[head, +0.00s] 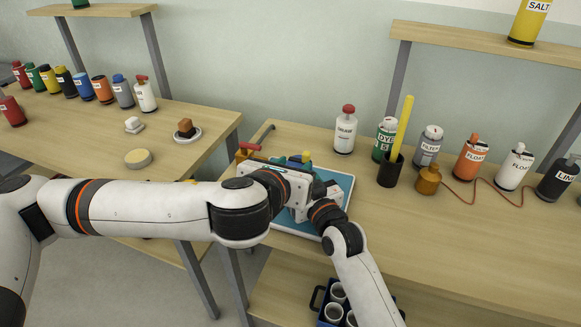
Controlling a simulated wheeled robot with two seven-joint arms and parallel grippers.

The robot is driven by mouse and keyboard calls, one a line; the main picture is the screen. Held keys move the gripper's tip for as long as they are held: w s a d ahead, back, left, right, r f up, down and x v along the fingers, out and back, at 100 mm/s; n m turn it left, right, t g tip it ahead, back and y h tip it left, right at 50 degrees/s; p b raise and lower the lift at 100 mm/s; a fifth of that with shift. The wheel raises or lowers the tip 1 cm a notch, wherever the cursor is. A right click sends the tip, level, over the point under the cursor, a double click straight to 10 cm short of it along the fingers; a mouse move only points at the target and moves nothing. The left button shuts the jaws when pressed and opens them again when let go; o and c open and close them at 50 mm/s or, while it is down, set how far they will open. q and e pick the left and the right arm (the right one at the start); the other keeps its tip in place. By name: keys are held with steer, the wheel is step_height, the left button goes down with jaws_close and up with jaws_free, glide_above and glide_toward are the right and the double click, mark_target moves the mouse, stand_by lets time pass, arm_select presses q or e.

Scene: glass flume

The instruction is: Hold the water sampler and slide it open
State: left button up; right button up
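Both my arms reach over a blue mat (338,184) on the right-hand table. My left gripper (278,178) is above the mat, with its white body turned towards the camera and its fingertips hidden. My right gripper (318,190) is close beside it, mostly covered by its own wrist. A small part with yellow and blue (300,159) shows just behind the grippers, and a red and yellow part (247,150) shows at the mat's far left. I cannot tell which of these belongs to the water sampler, or whether either gripper touches it.
Behind the mat stand a white bottle with a red cap (345,131), a green bottle (384,140) and a dark cup (390,171) holding a yellow rod. An orange-brown bottle (428,180) and several labelled bottles stand further right. A dark blue crate (318,300) sits below. The table's front right is clear.

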arm_select(q)
steer(key=shift+s+a+r, duration=0.1)
steer(key=shift+s, duration=0.25)
arm_select(e)
steer(key=o, duration=1.1)
steer(key=shift+o, duration=0.2)
